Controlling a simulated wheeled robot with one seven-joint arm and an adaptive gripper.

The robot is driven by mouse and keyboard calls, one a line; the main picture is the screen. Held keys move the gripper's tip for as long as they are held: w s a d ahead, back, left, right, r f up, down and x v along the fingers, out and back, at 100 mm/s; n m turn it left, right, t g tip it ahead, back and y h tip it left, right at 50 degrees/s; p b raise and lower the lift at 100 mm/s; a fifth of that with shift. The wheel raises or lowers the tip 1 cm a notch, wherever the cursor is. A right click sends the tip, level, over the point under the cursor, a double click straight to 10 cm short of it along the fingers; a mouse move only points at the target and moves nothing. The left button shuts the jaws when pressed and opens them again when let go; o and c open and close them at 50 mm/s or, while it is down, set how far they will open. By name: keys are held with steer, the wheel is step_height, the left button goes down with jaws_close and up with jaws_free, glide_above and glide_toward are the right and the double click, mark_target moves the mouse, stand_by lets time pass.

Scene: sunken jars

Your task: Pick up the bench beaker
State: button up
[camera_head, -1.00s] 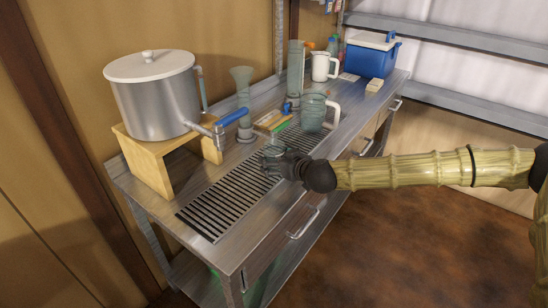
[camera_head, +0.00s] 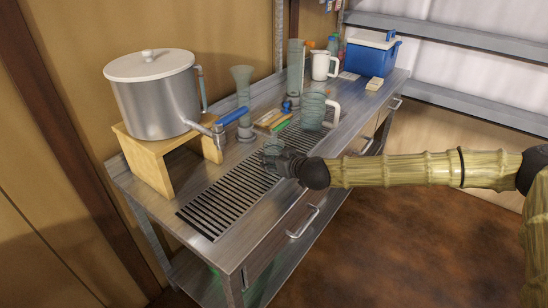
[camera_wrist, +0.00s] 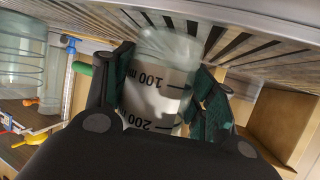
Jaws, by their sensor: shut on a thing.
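The bench beaker (camera_wrist: 160,78) is clear glass with black volume marks that read 100 and 200 ml. In the wrist view it sits between the two green-padded fingers of my gripper (camera_wrist: 165,95), which is shut on it from both sides. In the head view the beaker (camera_head: 272,147) shows small and pale at the tip of my gripper (camera_head: 274,158), over the slotted drain grate. The gripper hides much of it there. I cannot tell whether its base touches the grate.
The drain grate (camera_head: 215,203) runs along the steel bench. A glass mug (camera_head: 313,112) stands just behind the beaker. A lidded pot (camera_head: 155,95) with a blue-handled tap rests on a wooden stand (camera_head: 150,165) at left. A tall cylinder (camera_head: 243,95) and blue cooler (camera_head: 371,55) stand farther back.

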mark_target(270, 147)
steer(key=shift+r, duration=0.15)
steer(key=shift+r, duration=1.7)
steer(key=s+d+b, duration=0.1)
steer(key=s+d, duration=0.3)
steer(key=s, duration=0.3)
steer(key=s+d+r, duration=0.1)
steer(key=s+d, duration=0.3)
steer(key=s, duration=0.3)
steer(key=shift+r+b, duration=0.15)
steer(key=shift+b, duration=0.25)
